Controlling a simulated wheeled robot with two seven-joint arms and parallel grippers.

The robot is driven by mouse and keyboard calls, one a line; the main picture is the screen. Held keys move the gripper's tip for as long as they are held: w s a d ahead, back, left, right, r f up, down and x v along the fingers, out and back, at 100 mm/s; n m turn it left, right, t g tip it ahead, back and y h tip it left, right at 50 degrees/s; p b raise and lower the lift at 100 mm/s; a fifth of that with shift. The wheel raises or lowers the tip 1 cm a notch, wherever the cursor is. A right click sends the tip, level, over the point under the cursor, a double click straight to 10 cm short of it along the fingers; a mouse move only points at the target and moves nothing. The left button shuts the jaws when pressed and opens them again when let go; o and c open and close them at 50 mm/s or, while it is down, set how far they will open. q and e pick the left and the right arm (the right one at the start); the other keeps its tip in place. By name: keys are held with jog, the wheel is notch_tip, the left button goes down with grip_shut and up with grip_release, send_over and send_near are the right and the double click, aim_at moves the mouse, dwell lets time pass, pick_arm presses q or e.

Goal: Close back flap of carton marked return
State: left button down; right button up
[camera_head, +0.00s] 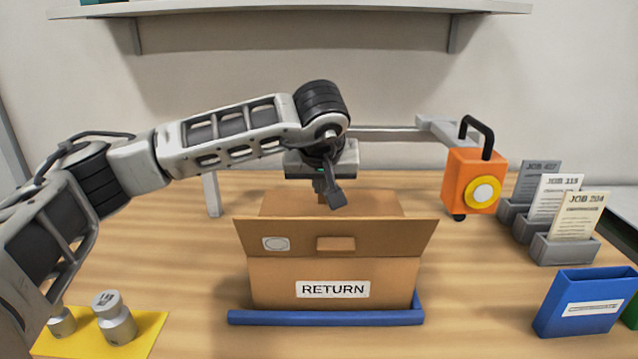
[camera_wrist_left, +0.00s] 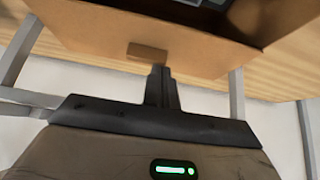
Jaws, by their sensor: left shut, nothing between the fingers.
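The brown carton (camera_head: 268,280) marked RETURN stands in the middle of the table. Its front flap (camera_head: 378,237), with a small tab and a round pale sticker, is open and leans outward. Behind it a brown panel (camera_head: 283,204), seemingly the back flap, shows past the front flap's top edge. In the left wrist view a brown panel with a tab (camera_wrist_left: 148,54) lies just beyond the fingertips. My left gripper (camera_head: 336,200) is shut and empty, over the carton's back side. It also shows in the wrist view (camera_wrist_left: 158,72). Whether it touches the panel is unclear. The carton's inside is mostly hidden.
A blue tray edge (camera_head: 325,318) runs along the carton's front and right. Metal weights (camera_head: 115,318) stand on a yellow mat (camera_head: 147,325) at front left. An orange device (camera_head: 474,180), job card holders (camera_head: 566,250) and a blue bin (camera_head: 585,303) are on the right.

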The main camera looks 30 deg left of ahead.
aim_at(321, 212)
pick_arm(q)
jog(key=shift+s+d+f, duration=0.15)
jog(key=shift+s+f, duration=0.1)
jog(key=shift+f, duration=0.3)
pick_arm(e)
jog(key=shift+s, duration=0.1)
pick_arm(q)
jog(key=shift+r, duration=0.2)
jog(key=shift+w+r+p, duration=0.1)
jog(key=shift+r+p, duration=0.5)
jog(key=shift+r, duration=0.15)
pick_arm(e)
jog(key=shift+d+r, duration=0.15)
jog(key=shift+r, duration=0.3)
pick_arm(q)
jog(key=v, duration=0.2)
jog(key=shift+r, duration=0.4)
jog(key=b+v, duration=0.1)
jog(key=v, duration=1.2)
pick_arm(e)
jog(key=shift+f, duration=0.45)
